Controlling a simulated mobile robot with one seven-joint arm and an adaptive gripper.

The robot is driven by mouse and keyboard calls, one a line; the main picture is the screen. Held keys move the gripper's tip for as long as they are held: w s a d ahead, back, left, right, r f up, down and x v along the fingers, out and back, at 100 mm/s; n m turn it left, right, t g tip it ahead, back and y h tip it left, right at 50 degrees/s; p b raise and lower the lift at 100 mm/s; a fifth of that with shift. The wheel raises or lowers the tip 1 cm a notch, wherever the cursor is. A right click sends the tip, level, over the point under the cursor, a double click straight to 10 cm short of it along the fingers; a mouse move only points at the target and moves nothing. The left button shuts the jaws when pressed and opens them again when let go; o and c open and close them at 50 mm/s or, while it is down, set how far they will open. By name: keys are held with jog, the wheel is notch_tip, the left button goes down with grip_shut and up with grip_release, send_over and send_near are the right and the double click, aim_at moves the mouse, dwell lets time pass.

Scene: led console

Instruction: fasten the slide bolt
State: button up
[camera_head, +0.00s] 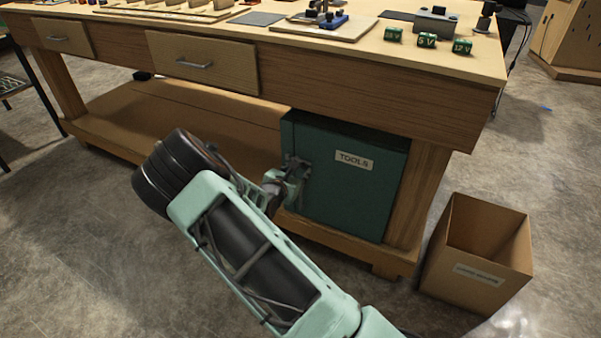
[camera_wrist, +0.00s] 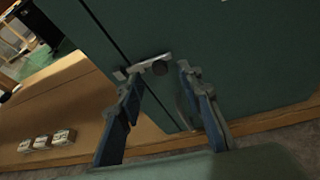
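The slide bolt (camera_wrist: 150,66) is a small metal bar with a dark round knob, mounted on the green tool cabinet (camera_wrist: 230,40) beside the seam at its door edge. In the head view the cabinet (camera_head: 350,200), labelled TOOLS, stands under the workbench with its door looking closed. My gripper (camera_head: 287,183) is at the cabinet's left edge and hides most of the bolt there. In the wrist view my gripper (camera_wrist: 159,74) is open, with one finger on each side of the knob. I cannot tell whether either finger touches it.
The workbench (camera_head: 360,90) has two drawers and a lower shelf (camera_head: 150,125) left of the cabinet. An open cardboard box (camera_head: 475,255) stands on the floor to the right. Small green blocks (camera_head: 427,40) lie on the benchtop.

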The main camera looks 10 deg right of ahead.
jog(key=shift+x, duration=1.25)
jog(key=shift+r, duration=0.1)
grip_shut()
